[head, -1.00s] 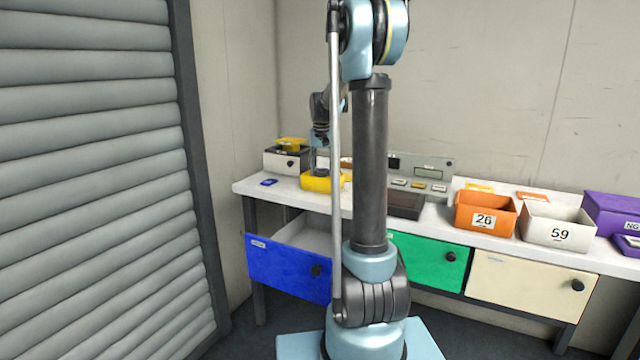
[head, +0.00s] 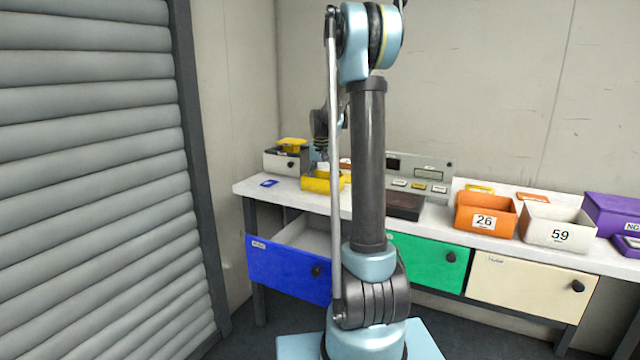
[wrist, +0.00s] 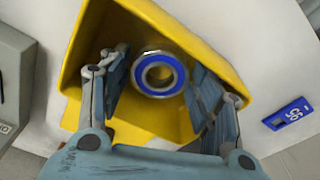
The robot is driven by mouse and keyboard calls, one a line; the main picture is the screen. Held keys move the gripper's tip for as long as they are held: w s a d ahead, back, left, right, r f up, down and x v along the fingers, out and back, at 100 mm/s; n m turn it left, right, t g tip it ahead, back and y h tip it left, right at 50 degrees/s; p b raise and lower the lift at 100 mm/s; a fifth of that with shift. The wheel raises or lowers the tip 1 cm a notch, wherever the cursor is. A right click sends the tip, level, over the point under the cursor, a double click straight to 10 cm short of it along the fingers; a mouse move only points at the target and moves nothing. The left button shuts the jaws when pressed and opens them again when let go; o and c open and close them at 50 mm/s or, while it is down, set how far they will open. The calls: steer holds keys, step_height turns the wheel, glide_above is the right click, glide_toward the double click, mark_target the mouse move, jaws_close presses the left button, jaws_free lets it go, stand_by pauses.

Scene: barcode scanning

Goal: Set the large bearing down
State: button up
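The large bearing (wrist: 159,74), a metal ring with a blue face, shows in the wrist view inside the yellow bin (wrist: 172,30). My gripper (wrist: 160,85) reaches over the bin with one finger on each side of the bearing. The fingers look spread, with narrow gaps to the bearing's rim; light contact cannot be ruled out. In the head view my gripper (head: 319,165) is at the yellow bin (head: 322,184) on the left part of the table (head: 245,188). The bearing is hidden there.
A blue tag (head: 269,184) lies left of the bin. The blue drawer (head: 285,268) below is open. A dark tray (head: 404,206), an orange bin (head: 485,213) and a white bin (head: 558,226) stand to the right.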

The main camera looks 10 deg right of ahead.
steer(key=shift+r, duration=0.1)
step_height(320, 180, up, 12)
steer(key=s, duration=0.1)
steer(key=shift+s+a, duration=0.15)
steer(key=shift+s, duration=0.05)
stand_by(0.4)
